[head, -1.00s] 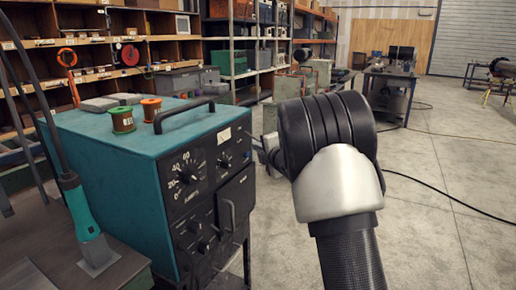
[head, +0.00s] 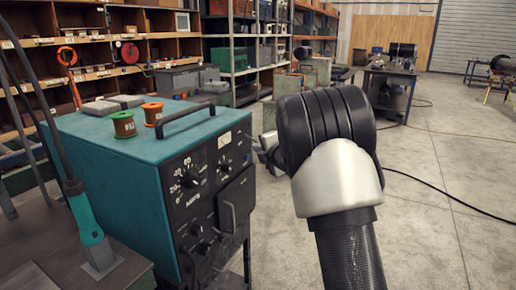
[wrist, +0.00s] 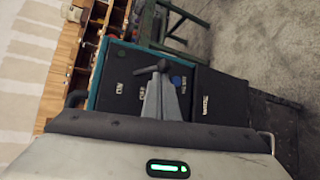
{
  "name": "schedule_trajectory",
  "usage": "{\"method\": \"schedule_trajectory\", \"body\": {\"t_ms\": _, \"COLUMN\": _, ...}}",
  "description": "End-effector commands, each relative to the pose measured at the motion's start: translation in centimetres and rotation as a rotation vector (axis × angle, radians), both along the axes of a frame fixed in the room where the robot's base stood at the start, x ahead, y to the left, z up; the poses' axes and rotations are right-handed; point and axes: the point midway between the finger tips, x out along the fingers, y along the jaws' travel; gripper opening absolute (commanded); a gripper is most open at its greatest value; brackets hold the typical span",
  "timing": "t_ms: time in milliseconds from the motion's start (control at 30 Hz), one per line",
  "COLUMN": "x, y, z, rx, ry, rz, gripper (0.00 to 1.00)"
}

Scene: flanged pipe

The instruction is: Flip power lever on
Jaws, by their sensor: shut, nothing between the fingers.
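The teal power unit (head: 110,150) stands on the left in the head view, with a black front panel of dials and knobs. In the wrist view its panel (wrist: 128,92) lies turned on its side, with white lettering and a round blue spot. A dark lever with a rounded end (wrist: 161,65) sticks out from the panel there. My gripper (wrist: 160,80) is shut and empty, its grey fingertips just below the lever's end in that picture. I cannot tell whether they touch it. In the head view my arm mostly hides the gripper (head: 262,150) beside the panel's right edge.
Two wire spools (head: 123,124) and a black handle (head: 186,120) are on top of the unit. A teal-handled tool (head: 88,218) stands on the bench at left. Shelves line the back. The concrete floor at right is open, crossed by a cable.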

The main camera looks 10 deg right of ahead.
Motion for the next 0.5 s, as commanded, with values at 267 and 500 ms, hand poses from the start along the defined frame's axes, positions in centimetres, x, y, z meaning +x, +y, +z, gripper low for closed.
{"method": "schedule_trajectory", "body": {"t_ms": 267, "x": -0.1, "y": -0.2, "z": 1.6, "rx": -0.077, "ry": 0.056, "rz": 0.000, "gripper": 0.00}}
{"method": "schedule_trajectory", "body": {"t_ms": 500, "x": -0.2, "y": -0.4, "z": 3.7, "rx": -0.224, "ry": 0.161, "rz": -0.001, "gripper": 0.00}}
